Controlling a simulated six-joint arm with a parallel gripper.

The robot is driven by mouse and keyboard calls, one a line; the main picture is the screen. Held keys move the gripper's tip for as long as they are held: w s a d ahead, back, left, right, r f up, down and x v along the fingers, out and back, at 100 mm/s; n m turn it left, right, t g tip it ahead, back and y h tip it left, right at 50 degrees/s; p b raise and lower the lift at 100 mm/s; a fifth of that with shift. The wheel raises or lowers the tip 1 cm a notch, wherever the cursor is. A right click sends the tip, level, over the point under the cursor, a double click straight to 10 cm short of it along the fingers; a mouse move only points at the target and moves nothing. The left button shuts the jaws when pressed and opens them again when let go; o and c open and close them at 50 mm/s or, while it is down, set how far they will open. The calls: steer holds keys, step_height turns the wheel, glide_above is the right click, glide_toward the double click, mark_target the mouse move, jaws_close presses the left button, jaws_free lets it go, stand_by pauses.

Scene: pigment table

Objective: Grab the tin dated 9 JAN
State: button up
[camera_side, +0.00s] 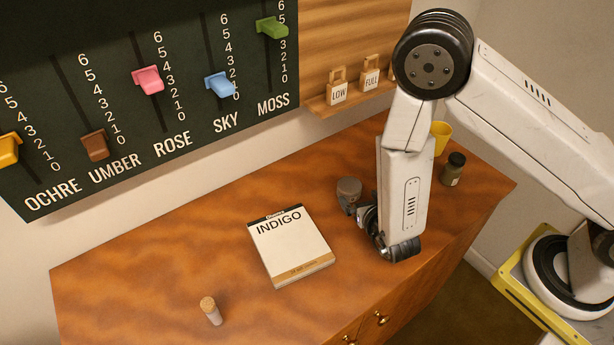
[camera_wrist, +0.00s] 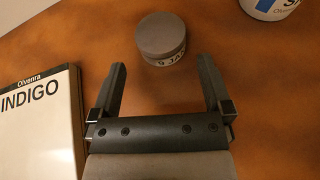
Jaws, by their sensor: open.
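A small round tin with a grey-brown lid (camera_wrist: 161,36) stands in the upper middle of the wrist view. In the side view the tin (camera_side: 349,186) stands on the wooden table beside my gripper (camera_side: 364,218), which is largely hidden by my arm there. In the wrist view my gripper (camera_wrist: 163,72) is open and empty. Its two fingers point toward the tin, which lies just beyond the fingertips and roughly centred between them.
A white INDIGO box (camera_side: 290,244) lies left of my gripper. A corked vial (camera_side: 211,311) is near the front. A dark jar (camera_side: 452,170) and a yellow cup (camera_side: 441,136) stand right of my arm. A white can (camera_wrist: 268,8) shows at the wrist view's upper right.

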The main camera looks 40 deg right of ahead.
mark_target(351, 188)
steer(key=shift+x, duration=2.95)
steer(key=c, duration=1)
steer(key=shift+r, duration=0.2)
steer(key=shift+c, duration=0.2)
steer(key=shift+r, duration=4.85)
